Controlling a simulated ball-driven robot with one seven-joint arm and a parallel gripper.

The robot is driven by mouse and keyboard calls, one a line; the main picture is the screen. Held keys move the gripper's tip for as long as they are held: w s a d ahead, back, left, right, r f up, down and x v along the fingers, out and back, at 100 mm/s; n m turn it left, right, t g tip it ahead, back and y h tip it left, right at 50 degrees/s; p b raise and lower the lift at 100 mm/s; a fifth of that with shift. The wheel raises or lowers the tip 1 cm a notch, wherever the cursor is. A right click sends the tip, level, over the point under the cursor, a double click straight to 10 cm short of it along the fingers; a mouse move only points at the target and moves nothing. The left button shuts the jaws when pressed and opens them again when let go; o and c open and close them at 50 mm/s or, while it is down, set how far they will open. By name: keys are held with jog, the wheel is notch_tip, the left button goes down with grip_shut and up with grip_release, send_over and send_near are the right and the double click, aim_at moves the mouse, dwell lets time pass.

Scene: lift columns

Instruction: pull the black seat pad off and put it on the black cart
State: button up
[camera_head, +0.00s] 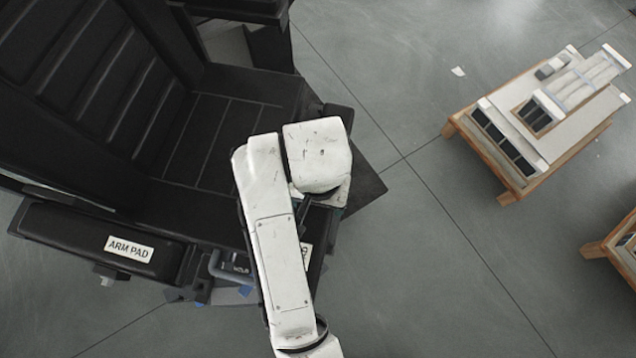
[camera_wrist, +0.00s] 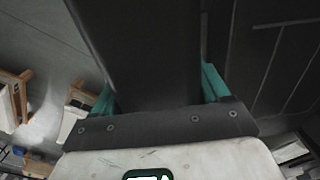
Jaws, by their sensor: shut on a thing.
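The black seat pad (camera_head: 215,130), with stitched lines, lies on a large black chair at the left in the head view, below the ribbed backrest. My white arm reaches over its right front edge and hides that part. In the wrist view my gripper (camera_wrist: 158,90) has its teal fingers on either side of a dark slab, shut on it. I take the slab as part of the black seat pad, but its join with the stitched surface at the right is unclear. The fingertips are hidden in the head view. I see no black cart.
A black arm pad (camera_head: 110,240) with a white "ARM PAD" label sits along the chair's lower left side. A wooden stand (camera_head: 505,165) with white and dark parts is at the right, another (camera_head: 600,250) at the right edge. Grey floor between is clear.

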jog(key=shift+r+p, duration=2)
jog(key=shift+r, duration=0.65)
